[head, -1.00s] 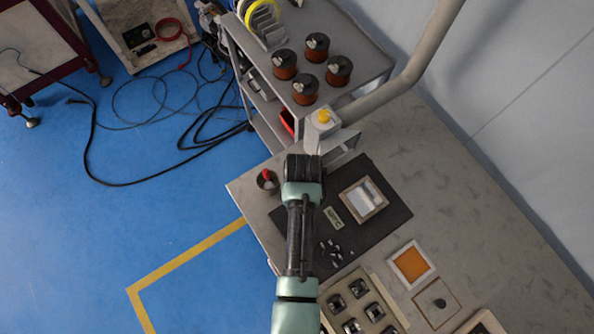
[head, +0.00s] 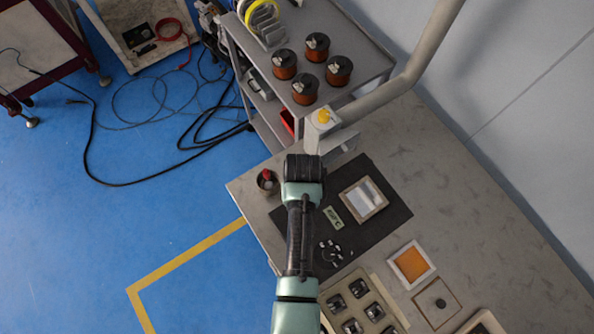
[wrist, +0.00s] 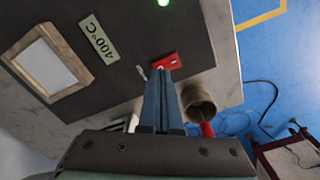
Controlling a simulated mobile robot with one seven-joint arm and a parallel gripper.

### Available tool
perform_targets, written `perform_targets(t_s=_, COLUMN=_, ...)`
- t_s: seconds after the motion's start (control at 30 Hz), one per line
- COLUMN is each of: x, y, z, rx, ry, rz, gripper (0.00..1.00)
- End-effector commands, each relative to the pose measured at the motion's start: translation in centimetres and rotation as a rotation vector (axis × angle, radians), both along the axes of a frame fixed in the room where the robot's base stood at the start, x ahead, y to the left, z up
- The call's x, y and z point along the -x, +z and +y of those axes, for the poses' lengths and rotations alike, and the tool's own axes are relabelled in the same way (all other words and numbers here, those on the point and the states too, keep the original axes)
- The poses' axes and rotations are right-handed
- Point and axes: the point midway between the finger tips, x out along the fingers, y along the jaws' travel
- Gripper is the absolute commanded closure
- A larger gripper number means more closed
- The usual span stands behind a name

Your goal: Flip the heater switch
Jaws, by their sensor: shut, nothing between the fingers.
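The red switch (wrist: 167,62) sits near the edge of a dark panel in the wrist view. My gripper (wrist: 159,74) is shut and empty, its fingertips right in front of the switch and partly covering it. I cannot tell whether they touch it. A green light (wrist: 163,3) glows on the panel at the top edge of the wrist view. A "400°C" label (wrist: 99,39) is left of the switch. In the head view my gripper (head: 304,168) is seen from above, over the dark panel's (head: 389,213) far end, and hides the switch and its own fingertips.
A brown cup (wrist: 199,103) with a red-handled item stands close right of my fingers. A grey pipe arm (head: 405,78) with a yellow-knobbed end hangs just beyond my gripper. A framed window (head: 363,198) lies on the panel. A cart with copper spools (head: 317,47) is behind.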

Motion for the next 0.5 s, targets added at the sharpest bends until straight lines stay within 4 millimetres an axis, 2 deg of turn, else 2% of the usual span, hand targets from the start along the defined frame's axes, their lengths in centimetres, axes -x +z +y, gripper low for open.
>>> perform_targets(t_s=0.5, x=-0.01, y=-0.84, z=0.00, rx=0.000, ry=0.000, rz=0.000, gripper=1.00)
